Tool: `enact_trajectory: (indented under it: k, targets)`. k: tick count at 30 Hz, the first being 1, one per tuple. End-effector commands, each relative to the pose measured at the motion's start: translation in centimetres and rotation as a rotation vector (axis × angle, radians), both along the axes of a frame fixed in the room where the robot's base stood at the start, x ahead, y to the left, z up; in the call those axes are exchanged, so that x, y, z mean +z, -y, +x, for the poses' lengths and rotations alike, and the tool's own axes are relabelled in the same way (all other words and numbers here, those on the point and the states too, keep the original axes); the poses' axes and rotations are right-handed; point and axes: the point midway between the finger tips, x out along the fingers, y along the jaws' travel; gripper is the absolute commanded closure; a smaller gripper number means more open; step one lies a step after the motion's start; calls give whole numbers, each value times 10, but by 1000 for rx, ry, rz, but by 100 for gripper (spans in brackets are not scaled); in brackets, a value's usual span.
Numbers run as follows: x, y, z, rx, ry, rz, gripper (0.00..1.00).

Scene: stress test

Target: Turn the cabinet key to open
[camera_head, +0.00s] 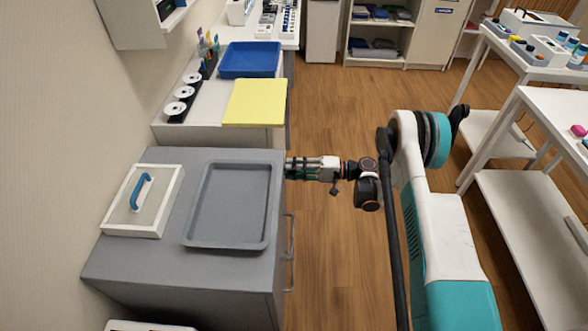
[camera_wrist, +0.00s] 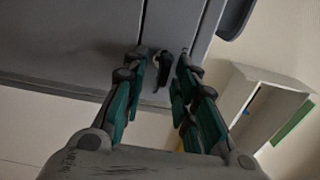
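The grey cabinet (camera_head: 130,262) stands at the left in the head view, and its front face also shows in the wrist view (camera_wrist: 75,40). A small dark key (camera_wrist: 162,66) sticks out of the cabinet front, beside a vertical door seam. My gripper (camera_head: 290,168) is at the cabinet's front face near its top edge in the head view, which hides the key. In the wrist view my gripper (camera_wrist: 161,76) is open, one green-and-black finger on each side of the key. Gaps show between key and fingers.
A grey tray (camera_head: 226,244) and a white-framed panel with a blue handle (camera_head: 143,190) lie on the cabinet top. A metal bar handle (camera_head: 291,252) juts from the cabinet front. Wooden floor (camera_head: 330,270) is open before it; white tables (camera_head: 548,98) stand at right.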

Motion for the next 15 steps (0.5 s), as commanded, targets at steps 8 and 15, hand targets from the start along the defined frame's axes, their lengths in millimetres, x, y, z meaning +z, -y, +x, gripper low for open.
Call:
enact_trajectory:
  k: [8, 15]
  targets:
    - [0, 14, 0, -1, 0, 0, 73]
    - [0, 62, -1, -3, 0, 0, 73]
